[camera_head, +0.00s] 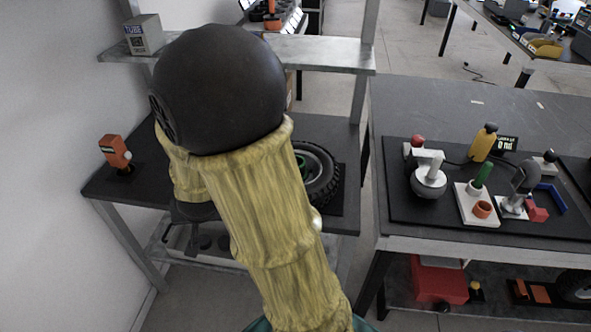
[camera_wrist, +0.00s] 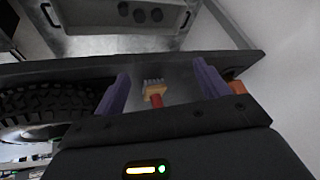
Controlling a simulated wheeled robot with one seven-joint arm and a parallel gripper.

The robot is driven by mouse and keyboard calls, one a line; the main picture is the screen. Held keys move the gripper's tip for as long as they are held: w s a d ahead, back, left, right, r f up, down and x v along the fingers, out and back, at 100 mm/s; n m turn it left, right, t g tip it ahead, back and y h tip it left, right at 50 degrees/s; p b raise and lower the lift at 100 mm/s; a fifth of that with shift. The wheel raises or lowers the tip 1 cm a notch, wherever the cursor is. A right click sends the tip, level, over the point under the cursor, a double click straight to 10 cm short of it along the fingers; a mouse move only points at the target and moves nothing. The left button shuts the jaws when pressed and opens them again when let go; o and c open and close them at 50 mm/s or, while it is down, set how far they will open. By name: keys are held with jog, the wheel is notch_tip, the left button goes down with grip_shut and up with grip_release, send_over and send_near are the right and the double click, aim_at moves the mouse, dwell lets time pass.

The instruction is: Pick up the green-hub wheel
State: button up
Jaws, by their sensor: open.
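The green-hub wheel (camera_head: 322,180) is a black knobby tyre on the dark table at the left. My arm hides its left part, and only a sliver of green shows at the hub. In the wrist view, part of a tyre (camera_wrist: 55,104) shows at the left, outside my left finger. My gripper (camera_wrist: 161,72) has two purple fingers, spread apart, with nothing held between them. A small brush-like thing with a red and orange handle (camera_wrist: 154,93) shows beyond the gap. In the head view my arm hides the gripper.
An orange tool (camera_head: 115,151) stands at the table's left end. A shelf (camera_head: 318,54) with a grey box (camera_head: 144,34) runs above the table's back. A second table (camera_head: 430,105) at the right carries several small parts. A wall closes the left side.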

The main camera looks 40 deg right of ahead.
jog(key=w+d+r+m+h+p, duration=0.1)
jog(key=w+d+m+h+p, duration=0.2)
jog(key=w+d+m+h, duration=0.4)
jog(key=s+d+r+m+g+h+p, duration=0.2)
jog(key=s+d+r+m+g+h, duration=0.1)
jog(key=s+d+h, duration=0.3)
jog(key=shift+s+m+g+h, duration=0.3)
jog(key=shift+s+m+g, duration=0.4)
jog(key=shift+s+g, duration=0.15)
jog(key=x, duration=1.2)
jog(key=shift+d, duration=0.1)
jog(key=shift+p+x, duration=0.35)
jog(key=shift+x, duration=2.25)
jog(key=shift+s, duration=0.15)
